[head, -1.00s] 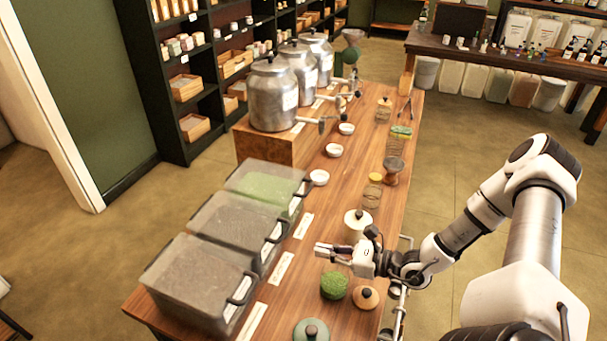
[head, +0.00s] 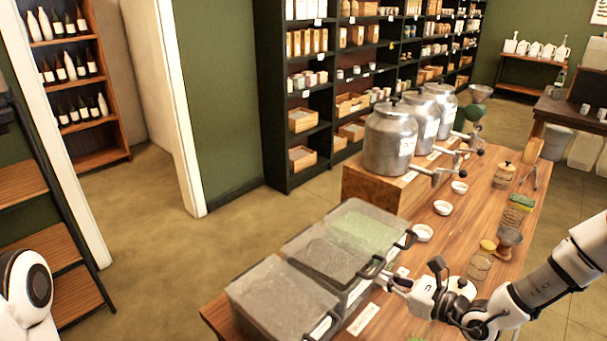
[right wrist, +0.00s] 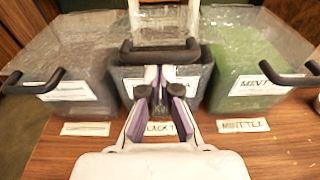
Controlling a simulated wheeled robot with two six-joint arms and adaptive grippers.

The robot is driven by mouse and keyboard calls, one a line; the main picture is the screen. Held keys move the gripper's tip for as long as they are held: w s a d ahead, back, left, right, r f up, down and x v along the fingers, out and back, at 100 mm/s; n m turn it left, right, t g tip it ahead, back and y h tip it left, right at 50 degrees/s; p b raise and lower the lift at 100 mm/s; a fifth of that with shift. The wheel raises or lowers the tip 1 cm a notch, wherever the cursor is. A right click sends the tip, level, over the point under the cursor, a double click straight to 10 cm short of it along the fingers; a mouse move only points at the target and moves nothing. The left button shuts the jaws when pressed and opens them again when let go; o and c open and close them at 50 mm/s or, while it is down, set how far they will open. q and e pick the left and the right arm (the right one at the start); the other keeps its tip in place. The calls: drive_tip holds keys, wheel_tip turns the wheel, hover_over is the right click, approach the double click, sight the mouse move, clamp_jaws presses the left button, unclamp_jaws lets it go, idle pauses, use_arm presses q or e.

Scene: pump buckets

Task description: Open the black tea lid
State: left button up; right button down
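The black tea bin is the middle of three clear lidded bins, with dark contents; its lid (head: 325,258) looks closed in the head view. Its dark handle (right wrist: 160,52) faces me in the right wrist view, above a partly hidden table tag (right wrist: 160,128) reading "BLACK T". My right gripper (head: 393,282) is at the front of this bin. In the right wrist view its two fingers (right wrist: 161,90) stand a little apart, just before and below the handle; contact cannot be told. My left gripper is out of view; part of my left arm shows at lower left.
A green mint tea bin (head: 365,230) stands on one side and another dark bin (head: 280,300) on the other, close by. Metal canisters (head: 390,140) stand on a wooden block behind.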

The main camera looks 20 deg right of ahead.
use_arm(q)
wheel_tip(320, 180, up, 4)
drive_tip(key=p, duration=0.3)
use_arm(e)
drive_tip(key=w+a+r, duration=0.1)
drive_tip(key=w+r, duration=0.1)
drive_tip(key=r, duration=0.1)
drive_tip(key=w+a+r, duration=0.1)
drive_tip(key=w+r, duration=0.1)
drive_tip(key=r, duration=0.2)
drive_tip(key=w+a+r, duration=0.1)
drive_tip(key=r, duration=0.2)
drive_tip(key=shift+w+a+r, duration=0.3)
drive_tip(key=shift+w, duration=0.1)
drive_tip(key=w+a+r+b, duration=0.2)
drive_tip(key=w+a+b, duration=0.2)
drive_tip(key=w, duration=0.4)
drive_tip(key=w+a+r+b, duration=0.2)
drive_tip(key=w+a+b, duration=0.25)
drive_tip(key=w, duration=0.25)
use_arm(q)
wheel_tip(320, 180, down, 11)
drive_tip(key=b, duration=0.3)
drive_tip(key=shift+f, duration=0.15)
use_arm(e)
drive_tip(key=f+v, duration=0.1)
drive_tip(key=v, duration=0.9)
drive_tip(key=shift+s+d, duration=0.1)
